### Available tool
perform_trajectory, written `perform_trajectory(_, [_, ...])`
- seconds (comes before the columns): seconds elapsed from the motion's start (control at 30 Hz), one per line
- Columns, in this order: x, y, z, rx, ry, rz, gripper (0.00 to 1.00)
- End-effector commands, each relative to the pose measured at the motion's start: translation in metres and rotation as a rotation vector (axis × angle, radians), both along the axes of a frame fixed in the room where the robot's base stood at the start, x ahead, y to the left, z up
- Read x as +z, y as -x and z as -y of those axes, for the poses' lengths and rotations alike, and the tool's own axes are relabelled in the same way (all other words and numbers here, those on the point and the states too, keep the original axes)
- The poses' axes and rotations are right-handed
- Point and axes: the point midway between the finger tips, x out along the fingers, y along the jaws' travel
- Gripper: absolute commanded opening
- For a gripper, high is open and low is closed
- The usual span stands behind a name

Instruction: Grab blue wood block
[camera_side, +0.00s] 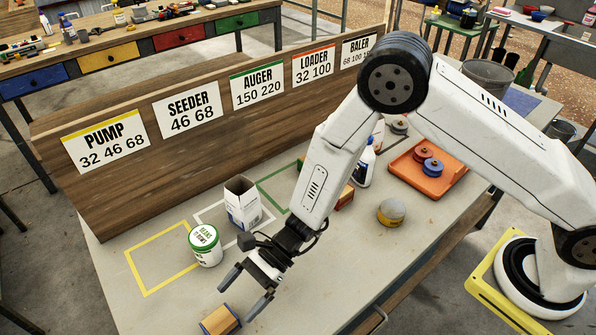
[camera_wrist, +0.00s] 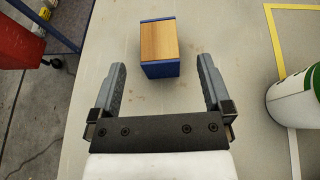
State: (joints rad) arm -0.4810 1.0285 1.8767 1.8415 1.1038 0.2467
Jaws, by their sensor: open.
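The blue wood block (camera_side: 220,320) has a bare wood top and blue sides. It lies on the table near the front edge, at the bottom of the side view. In the wrist view the block (camera_wrist: 158,46) is ahead of the fingertips, roughly centred between them. My gripper (camera_side: 247,290) is open and empty, to the right of the block in the side view and apart from it. In the wrist view both fingers of my gripper (camera_wrist: 160,72) are spread with bare table between them.
A green-and-white can (camera_side: 205,246) stands left of a white carton (camera_side: 243,203). A yellow outline (camera_side: 140,272) marks the table. An orange tray (camera_side: 445,185) with spools, a yellow-grey round item (camera_side: 391,212) and a white bottle (camera_side: 364,163) are further right. A labelled wooden board (camera_side: 200,150) runs behind.

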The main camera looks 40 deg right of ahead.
Motion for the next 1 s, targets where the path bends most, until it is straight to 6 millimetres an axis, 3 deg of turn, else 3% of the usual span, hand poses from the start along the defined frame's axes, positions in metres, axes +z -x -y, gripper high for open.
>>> perform_trajectory(0.37, [-0.005,0.002,-0.010,0.001,0.001,0.000,1.00])
perform_trajectory(0.8, [-0.023,0.007,-0.049,0.002,0.002,0.000,1.00])
perform_trajectory(1.0, [-0.025,0.007,-0.055,0.001,0.003,0.000,1.00])
